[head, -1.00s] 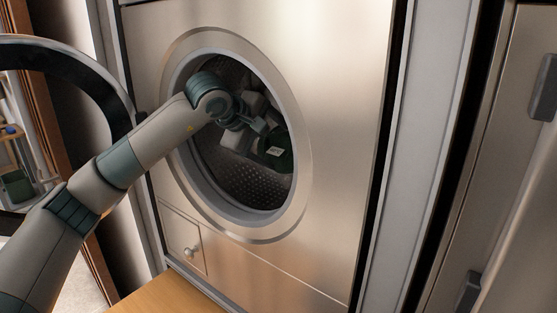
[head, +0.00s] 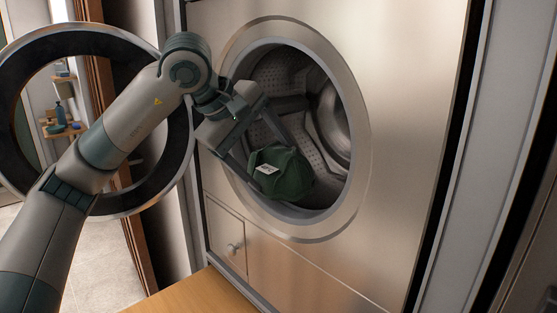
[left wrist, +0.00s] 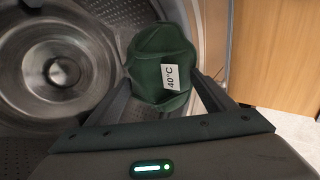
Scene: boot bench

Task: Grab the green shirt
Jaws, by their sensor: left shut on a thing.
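The green shirt (head: 284,176) is a bunched dark green bundle with a white label, at the lower front of the washing machine's round opening in the head view. My left gripper (head: 262,153) is shut on it, with one finger on either side. In the left wrist view the shirt (left wrist: 158,62) sits between the fingertips (left wrist: 160,90), and its label reads 40°C. The shirt's underside is hidden, so I cannot tell whether it touches the opening's rim. My right gripper is not in view.
The steel washing machine (head: 400,110) has its round door (head: 178,165) swung open to the left, behind my left arm. The metal drum (head: 335,115) shows behind the shirt. A small panel with a knob (head: 232,247) is below the opening. A wooden surface (head: 205,295) lies in front.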

